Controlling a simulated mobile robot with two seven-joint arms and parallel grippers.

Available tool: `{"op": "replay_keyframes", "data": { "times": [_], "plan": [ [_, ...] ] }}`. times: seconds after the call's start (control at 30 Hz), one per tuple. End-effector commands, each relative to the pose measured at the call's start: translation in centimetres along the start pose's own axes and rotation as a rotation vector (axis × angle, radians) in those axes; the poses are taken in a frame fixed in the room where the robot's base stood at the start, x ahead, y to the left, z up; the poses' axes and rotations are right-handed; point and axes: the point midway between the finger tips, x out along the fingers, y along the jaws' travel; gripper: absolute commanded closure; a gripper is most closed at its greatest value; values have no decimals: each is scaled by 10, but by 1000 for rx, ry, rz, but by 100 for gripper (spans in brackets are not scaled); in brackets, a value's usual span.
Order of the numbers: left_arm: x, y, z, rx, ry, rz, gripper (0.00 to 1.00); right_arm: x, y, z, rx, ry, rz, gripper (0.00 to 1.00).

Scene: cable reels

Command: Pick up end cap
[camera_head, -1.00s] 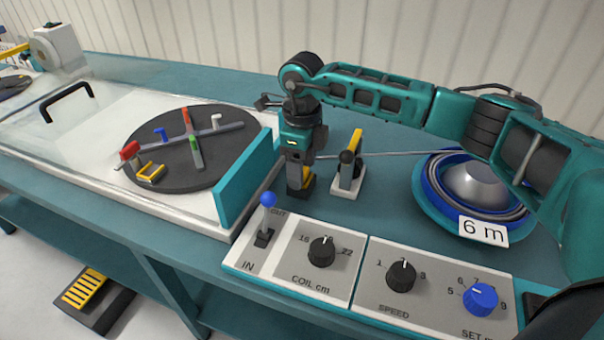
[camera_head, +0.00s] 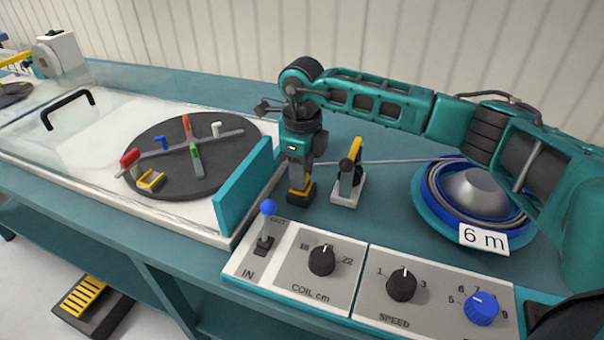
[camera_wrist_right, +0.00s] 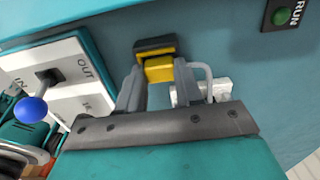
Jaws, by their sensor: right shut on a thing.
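A small yellow piece with a dark part (camera_head: 300,193), which I take to be the end cap, is on the blue-green bench behind the control panel. My right gripper (camera_head: 300,180) points down from above and is shut on it. In the right wrist view the yellow piece (camera_wrist_right: 158,70) shows between the two grey fingertips, with the dark part beyond it. I cannot tell whether the dark part belongs to the yellow piece or still touches the bench. My left gripper is not in view.
A lever device on a white base (camera_head: 347,190) stands close right of my right gripper. The control panel (camera_head: 285,268) is in front. The teal board (camera_head: 243,187) and dark turntable (camera_head: 180,150) are left. A blue cable reel (camera_head: 425,207) labelled 6 m lies right.

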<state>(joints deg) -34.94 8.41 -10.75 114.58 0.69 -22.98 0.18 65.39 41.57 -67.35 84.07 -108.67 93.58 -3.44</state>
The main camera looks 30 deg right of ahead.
Motion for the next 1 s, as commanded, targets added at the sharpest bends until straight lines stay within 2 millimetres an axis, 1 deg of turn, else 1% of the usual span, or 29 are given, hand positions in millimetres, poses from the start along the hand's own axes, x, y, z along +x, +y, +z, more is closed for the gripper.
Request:
{"op": "replay_keyframes", "data": {
  "times": [0.17,0.23,0.37,0.5,0.6,0.7,0.83,1.0],
  "plan": [
    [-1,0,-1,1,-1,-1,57,-25,-1,0,0,-4,-3,92],
    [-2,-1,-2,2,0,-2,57,-41,-1,1,-1,-5,-3,92],
    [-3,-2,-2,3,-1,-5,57,-78,-1,1,-1,-6,-4,92],
    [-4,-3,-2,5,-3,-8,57,-120,0,1,0,-5,-4,92],
    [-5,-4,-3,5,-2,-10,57,-145,0,0,0,-5,-4,92],
    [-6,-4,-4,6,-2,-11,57,-165,0,0,0,-2,-2,92],
    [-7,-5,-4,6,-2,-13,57,-184,0,0,0,-1,-1,92],
    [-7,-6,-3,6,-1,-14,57,-194,0,0,0,-1,0,92]
  ]
}}
